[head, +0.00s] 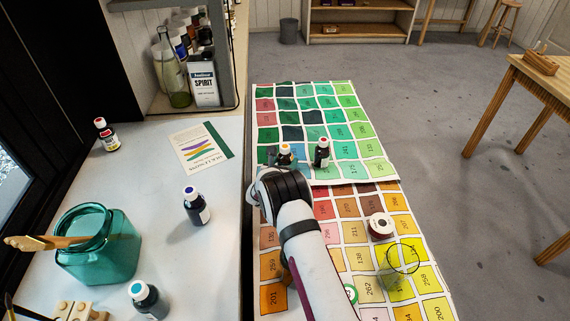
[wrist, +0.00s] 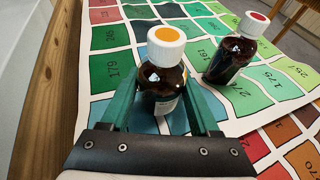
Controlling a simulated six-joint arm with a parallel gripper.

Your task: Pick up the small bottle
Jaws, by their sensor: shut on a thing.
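A small dark brown bottle with a white cap and orange top (wrist: 166,50) stands upright between the green fingers of my gripper (wrist: 160,92) in the wrist view. The fingers are shut on its body, one on each side. In the head view its orange-topped cap (head: 284,149) shows just beyond my wrist, which hides most of the bottle and the fingers. A similar small bottle with a red-topped cap (head: 322,152) stands just to its right on the colour chart, apart from it; it also shows in the wrist view (wrist: 232,55). I cannot tell whether the held bottle touches the chart.
Colour charts (head: 355,115) cover the table under my arm. On the white counter left are a teal jar (head: 98,250), a blue-topped bottle (head: 196,207) and other bottles.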

